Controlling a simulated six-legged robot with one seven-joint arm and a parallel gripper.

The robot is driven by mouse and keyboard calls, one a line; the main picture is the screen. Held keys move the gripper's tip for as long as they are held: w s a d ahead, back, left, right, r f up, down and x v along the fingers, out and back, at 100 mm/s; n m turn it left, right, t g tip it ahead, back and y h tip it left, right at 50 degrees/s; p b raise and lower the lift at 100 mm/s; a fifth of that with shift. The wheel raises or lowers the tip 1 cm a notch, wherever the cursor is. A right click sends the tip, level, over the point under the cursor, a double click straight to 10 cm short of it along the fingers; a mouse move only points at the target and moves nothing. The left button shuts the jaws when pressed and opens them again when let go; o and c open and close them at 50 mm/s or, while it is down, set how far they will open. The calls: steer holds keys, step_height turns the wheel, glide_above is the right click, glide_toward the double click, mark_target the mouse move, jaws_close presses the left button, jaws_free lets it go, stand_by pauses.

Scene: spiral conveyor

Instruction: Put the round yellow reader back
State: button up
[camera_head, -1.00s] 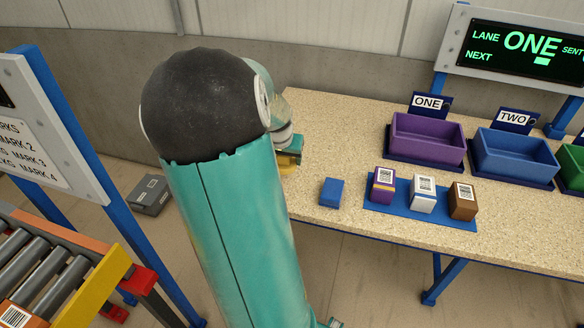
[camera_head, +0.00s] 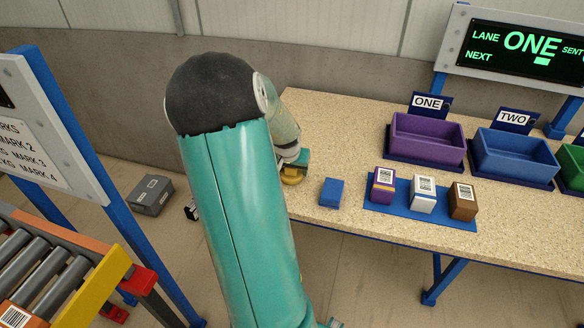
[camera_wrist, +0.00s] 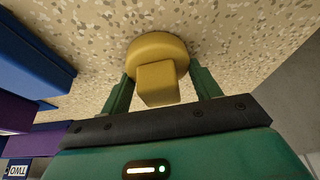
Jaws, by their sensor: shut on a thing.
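The round yellow reader (camera_wrist: 157,47) shows in the wrist view as a disc with a squarish yellow grip. My gripper (camera_wrist: 158,85) is shut on that grip, with a green finger on either side. In the head view the yellow reader (camera_head: 293,174) shows below my wrist at the left end of the speckled table, left of a small blue block (camera_head: 331,192). My arm partly covers it. The disc lies close to the tabletop; I cannot tell whether it touches.
A blue mat (camera_head: 377,206) bears purple, white and brown labelled boxes. Purple (camera_head: 428,152) and blue (camera_head: 516,170) bins stand behind, below a LANE ONE screen (camera_head: 525,52). A roller conveyor (camera_head: 45,270) is at lower left. The table (camera_head: 340,125) is bare behind the reader.

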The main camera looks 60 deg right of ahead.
steer(key=o, duration=0.9)
steer(key=v, duration=1.3)
steer(key=shift+s+r, duration=0.1)
steer(key=shift+r, duration=0.25)
